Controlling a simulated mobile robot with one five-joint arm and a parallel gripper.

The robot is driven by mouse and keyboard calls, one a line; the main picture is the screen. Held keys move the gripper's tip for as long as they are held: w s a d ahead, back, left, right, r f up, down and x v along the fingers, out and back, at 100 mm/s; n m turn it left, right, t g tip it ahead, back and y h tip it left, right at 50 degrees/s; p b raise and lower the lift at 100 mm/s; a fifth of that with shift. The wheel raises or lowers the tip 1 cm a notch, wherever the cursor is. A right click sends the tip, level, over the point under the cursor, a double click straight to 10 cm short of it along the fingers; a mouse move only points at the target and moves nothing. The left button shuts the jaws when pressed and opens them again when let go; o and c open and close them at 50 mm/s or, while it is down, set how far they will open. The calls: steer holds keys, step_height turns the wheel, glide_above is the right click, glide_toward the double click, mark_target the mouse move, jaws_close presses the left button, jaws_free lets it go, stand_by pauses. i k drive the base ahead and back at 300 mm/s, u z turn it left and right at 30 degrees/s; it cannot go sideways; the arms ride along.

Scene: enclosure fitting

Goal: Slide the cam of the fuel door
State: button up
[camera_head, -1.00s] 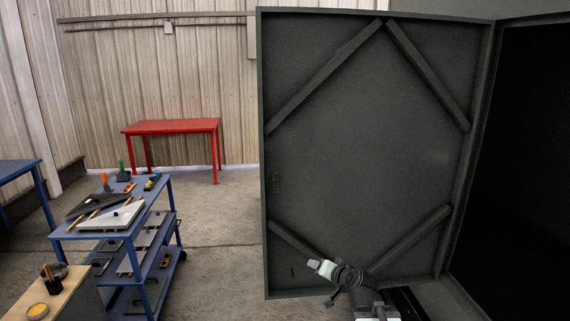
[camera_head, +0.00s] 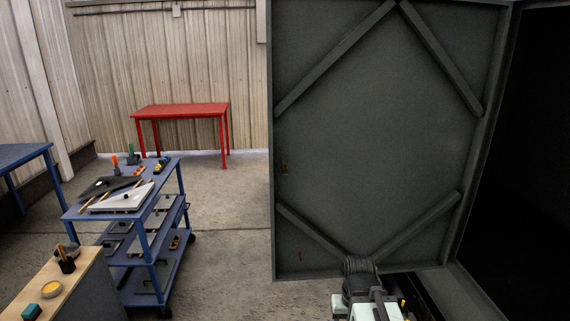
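The large dark grey door (camera_head: 375,130) stands open and shows its inner face with diagonal braces. I cannot tell which of these is the cam. My arm, with a coil of dark cable, rises at the bottom in front of the door's lower edge. No fingers of my gripper can be made out. I see nothing touching either small piece.
A dark opening (camera_head: 525,160) lies right of the door. A blue cart (camera_head: 150,225) with panels and tools stands left. A wooden-topped bench (camera_head: 45,285) is at the lower left, a red table (camera_head: 182,111) at the back. The floor between cart and door is clear.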

mark_target(284, 159)
steer(key=u, duration=0.4)
steer(key=k, duration=1.25)
steer(key=u, duration=0.2)
steer(key=i, duration=1.9)
steer(key=u, duration=0.9)
